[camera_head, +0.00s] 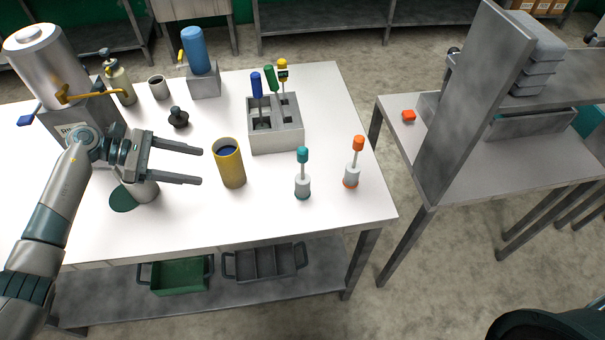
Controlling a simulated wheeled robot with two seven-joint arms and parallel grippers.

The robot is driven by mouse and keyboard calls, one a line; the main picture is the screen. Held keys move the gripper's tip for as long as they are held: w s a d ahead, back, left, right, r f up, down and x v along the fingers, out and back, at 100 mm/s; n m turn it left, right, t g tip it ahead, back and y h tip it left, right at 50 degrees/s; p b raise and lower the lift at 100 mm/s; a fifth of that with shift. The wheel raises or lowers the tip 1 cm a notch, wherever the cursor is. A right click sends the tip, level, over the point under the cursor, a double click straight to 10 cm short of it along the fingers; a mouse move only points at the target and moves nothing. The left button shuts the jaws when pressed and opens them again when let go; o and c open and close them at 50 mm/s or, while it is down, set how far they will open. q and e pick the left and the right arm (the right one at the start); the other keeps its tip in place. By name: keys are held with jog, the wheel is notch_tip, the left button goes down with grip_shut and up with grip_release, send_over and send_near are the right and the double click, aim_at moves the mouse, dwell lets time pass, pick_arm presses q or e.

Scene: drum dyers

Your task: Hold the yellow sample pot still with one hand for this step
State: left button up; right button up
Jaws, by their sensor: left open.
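The yellow sample pot (231,170) stands upright on the white table, with dark blue contents showing inside its rim. My left gripper (201,167) is open, its two fingers pointing right toward the pot. The fingertips end just left of the pot, and nothing is between them. From this angle I cannot tell how large the gap is. My right gripper is not in view.
A grey block (276,138) holding blue, green and yellow-handled tools stands behind the pot. Teal (303,181) and orange (352,170) topped tools stand to its right. A pot (145,189) sits under my left gripper.

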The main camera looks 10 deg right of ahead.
aim_at(221, 171)
pick_arm(q)
jog(key=shift+d+f, duration=0.1)
jog(key=shift+d, duration=0.05)
jog(key=shift+p+x, duration=0.35)
jog(key=shift+x, duration=0.5)
jog(key=p+x, duration=0.1)
jog(key=x, duration=0.3)
jog(key=shift+d, duration=0.1)
jog(key=shift+b+x, duration=1)
jog(key=shift+b, duration=0.1)
jog(key=shift+b+x, duration=0.55)
jog(key=shift+x, duration=0.35)
jog(key=shift+c, duration=0.6)
jog(key=c, duration=0.7)
